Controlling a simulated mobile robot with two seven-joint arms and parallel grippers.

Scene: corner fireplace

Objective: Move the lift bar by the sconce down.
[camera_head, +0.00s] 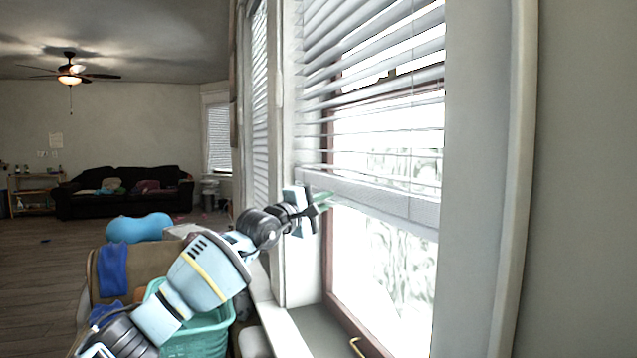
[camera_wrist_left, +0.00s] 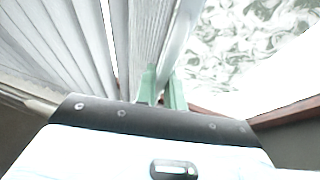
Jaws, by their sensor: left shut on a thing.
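The lift bar (camera_head: 385,198) is the pale bottom rail of the white window blind (camera_head: 370,100). It hangs about midway down the window, with bare glass below it. My left gripper (camera_head: 322,200) reaches in from the left and is shut on the bar near its left end. In the left wrist view the two green fingertips (camera_wrist_left: 162,92) sit on either side of the bar (camera_wrist_left: 172,50), with blind slats to the left and glass to the right. No sconce is visible. My right gripper is not in view.
The window frame and sill (camera_head: 315,325) are below the bar, with a brass-coloured handle (camera_head: 357,347) at the bottom. A teal basket (camera_head: 205,335) and a brown chair (camera_head: 135,268) stand left of the window. A dark sofa (camera_head: 125,195) is far back.

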